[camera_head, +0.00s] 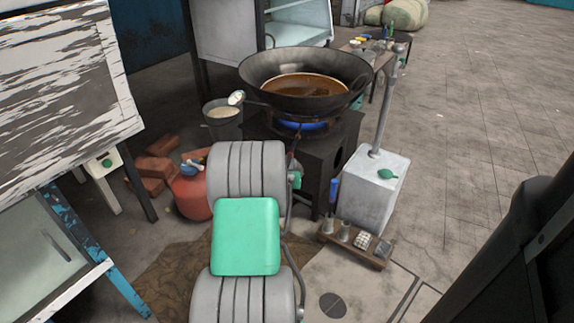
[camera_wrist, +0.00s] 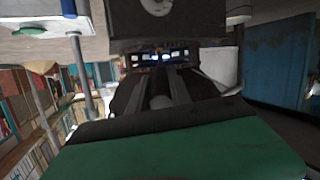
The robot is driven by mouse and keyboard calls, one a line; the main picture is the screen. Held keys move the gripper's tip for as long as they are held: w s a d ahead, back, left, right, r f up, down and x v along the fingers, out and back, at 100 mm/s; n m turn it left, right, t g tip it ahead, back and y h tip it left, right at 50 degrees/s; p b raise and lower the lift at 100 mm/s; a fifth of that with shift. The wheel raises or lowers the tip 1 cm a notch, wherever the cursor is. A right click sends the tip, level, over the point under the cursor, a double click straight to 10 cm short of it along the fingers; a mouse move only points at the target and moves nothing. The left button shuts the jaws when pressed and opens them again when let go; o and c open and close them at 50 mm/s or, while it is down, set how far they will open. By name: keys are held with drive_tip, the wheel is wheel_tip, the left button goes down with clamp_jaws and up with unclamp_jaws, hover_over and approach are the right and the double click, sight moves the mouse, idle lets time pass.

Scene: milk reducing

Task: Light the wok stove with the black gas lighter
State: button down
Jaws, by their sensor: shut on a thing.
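The wok stove (camera_head: 345,135) is a dark box-shaped stand under a large black wok (camera_head: 262,72) holding brown liquid. A blue flame (camera_head: 300,125) glows beneath the wok; a blue glow also shows in the wrist view (camera_wrist: 165,57). My arm reaches toward the stove's front in the head view, hiding part of it and my gripper. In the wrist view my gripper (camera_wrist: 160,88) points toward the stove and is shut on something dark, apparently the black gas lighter. The lighter's outline and tip are not clear in either view.
A red gas cylinder (camera_head: 190,195) and bricks (camera_head: 152,167) lie left of my arm, with a bucket (camera_head: 225,131) behind. A white block (camera_head: 373,190) with an upright pipe stands right of the stove, a small tray (camera_head: 355,246) before it. Floor at far right is clear.

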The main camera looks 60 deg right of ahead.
drive_tip(key=s+a, duration=0.2)
drive_tip(key=a, duration=0.7)
drive_tip(key=shift+s+a, duration=0.2)
drive_tip(key=shift+s, duration=0.1)
drive_tip(key=shift+a, duration=0.1)
